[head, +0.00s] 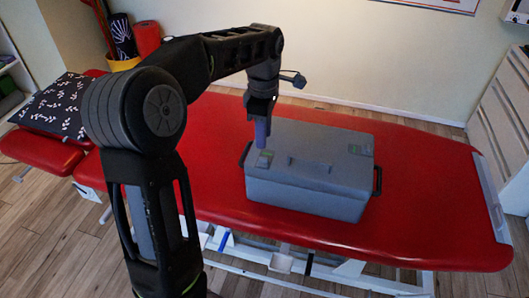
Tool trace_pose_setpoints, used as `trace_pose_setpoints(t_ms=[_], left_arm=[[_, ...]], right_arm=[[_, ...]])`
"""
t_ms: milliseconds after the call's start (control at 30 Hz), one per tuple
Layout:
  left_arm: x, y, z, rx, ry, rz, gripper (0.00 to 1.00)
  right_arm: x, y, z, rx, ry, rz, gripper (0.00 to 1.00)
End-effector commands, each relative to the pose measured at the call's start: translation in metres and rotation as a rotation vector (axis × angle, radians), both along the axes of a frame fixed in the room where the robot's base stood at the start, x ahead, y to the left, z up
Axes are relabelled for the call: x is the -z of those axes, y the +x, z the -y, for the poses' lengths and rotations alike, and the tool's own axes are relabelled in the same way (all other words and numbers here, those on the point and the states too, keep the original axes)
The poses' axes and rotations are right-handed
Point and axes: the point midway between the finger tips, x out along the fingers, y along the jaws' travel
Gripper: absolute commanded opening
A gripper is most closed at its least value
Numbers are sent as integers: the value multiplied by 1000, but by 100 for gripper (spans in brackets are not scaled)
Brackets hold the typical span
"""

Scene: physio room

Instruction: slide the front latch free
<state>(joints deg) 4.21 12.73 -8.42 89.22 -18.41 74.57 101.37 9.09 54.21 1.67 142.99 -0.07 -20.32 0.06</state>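A grey lidded box (300,195) sits on the red treatment table, its lid closed. My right gripper is not in view.
The box has dark side handles (377,181) and a raised grip on its lid (310,165). The red table (430,200) is clear to the right of the box. A patterned dark cushion (52,105) lies at the far left. White drawers (505,125) stand at the right.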

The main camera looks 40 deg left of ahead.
Motion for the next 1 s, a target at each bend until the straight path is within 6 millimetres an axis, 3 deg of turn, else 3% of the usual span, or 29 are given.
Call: trace_pose_setpoints(t_ms=[533,867,1000], left_arm=[[70,-1,0,1,-1,-2,33],[75,0,0,1,0,1,33],[74,0,0,1,0,1,22]], right_arm=[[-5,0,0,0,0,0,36],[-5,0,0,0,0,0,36],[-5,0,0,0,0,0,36]])
